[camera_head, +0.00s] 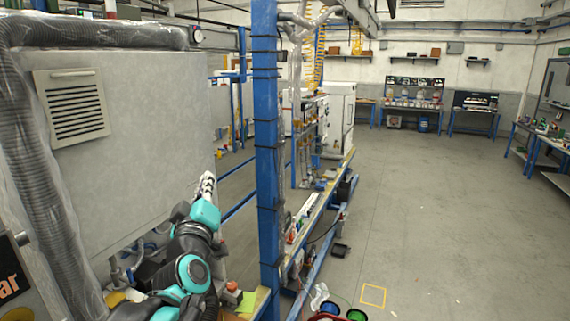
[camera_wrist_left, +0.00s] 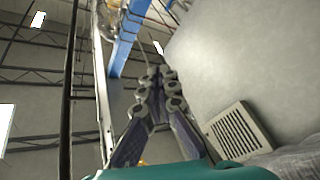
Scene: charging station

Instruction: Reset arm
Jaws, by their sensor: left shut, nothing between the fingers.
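My left arm comes in from the lower left in the head view, black with teal joints. Its gripper (camera_head: 206,186) points up in front of the grey cabinet (camera_head: 150,130), near the cabinet's right edge. In the left wrist view the gripper (camera_wrist_left: 158,72) points up with its fingertips together and nothing between them. The vented face of the cabinet (camera_wrist_left: 275,60) is to the right of the fingers there. My right gripper is in neither view.
A blue post (camera_head: 267,150) stands just right of my left gripper. A vent grille (camera_head: 75,105) and a grey corrugated hose (camera_head: 40,170) are at the left. A yellow-edged bench (camera_head: 320,205) runs behind the post. The grey floor (camera_head: 440,220) at the right is mostly clear.

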